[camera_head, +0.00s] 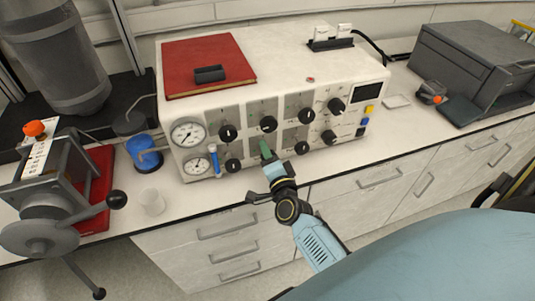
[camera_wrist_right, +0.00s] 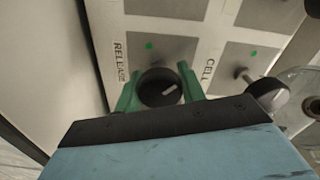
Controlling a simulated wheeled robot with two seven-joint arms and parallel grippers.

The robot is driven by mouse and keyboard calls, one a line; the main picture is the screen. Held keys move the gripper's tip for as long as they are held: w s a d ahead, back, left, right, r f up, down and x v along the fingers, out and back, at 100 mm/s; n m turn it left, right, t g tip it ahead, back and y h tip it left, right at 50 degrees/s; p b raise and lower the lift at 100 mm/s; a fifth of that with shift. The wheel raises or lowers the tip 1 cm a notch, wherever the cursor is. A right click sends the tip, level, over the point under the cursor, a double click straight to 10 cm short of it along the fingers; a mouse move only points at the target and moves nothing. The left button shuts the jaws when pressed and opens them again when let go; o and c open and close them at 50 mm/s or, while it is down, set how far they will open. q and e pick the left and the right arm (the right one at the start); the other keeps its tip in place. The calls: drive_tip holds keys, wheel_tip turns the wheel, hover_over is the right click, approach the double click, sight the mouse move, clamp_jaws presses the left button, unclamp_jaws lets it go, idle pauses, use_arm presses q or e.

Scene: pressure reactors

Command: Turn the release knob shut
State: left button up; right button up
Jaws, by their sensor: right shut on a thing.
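The release knob (camera_wrist_right: 155,88) is a round black knob with a white pointer line, on a grey plate marked RELEASE in the right wrist view. Its pointer aims to the right of the picture. A green dot (camera_wrist_right: 149,46) is above it on the plate, and the pointer does not aim at it. My right gripper (camera_wrist_right: 159,84) has its green fingers shut on the knob, one on each side. In the head view my right gripper (camera_head: 266,150) is at the lower row of the white panel and hides this knob. My left gripper is not in view.
The white control box (camera_head: 285,65) carries several other black knobs, two gauges (camera_head: 188,133) and a red book (camera_head: 205,55) on top. A neighbouring knob (camera_wrist_right: 268,90) marked CELL is close by. A grey clamp device (camera_head: 50,185) stands left and a dark printer (camera_head: 470,65) right.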

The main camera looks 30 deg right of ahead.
drive_tip(key=m, duration=0.4)
drive_tip(key=shift+m+b, duration=0.3)
drive_tip(key=shift+b, duration=0.1)
drive_tip(key=m+b, duration=0.1)
drive_tip(key=m, duration=0.3)
drive_tip(key=shift+m, duration=0.3)
drive_tip(key=o, duration=1)
drive_tip(key=shift+c, duration=0.2)
drive_tip(key=b+v, duration=0.1)
drive_tip(key=v, duration=1.2)
drive_tip(key=shift+s+a, duration=0.15)
drive_tip(key=shift+s, duration=0.05)
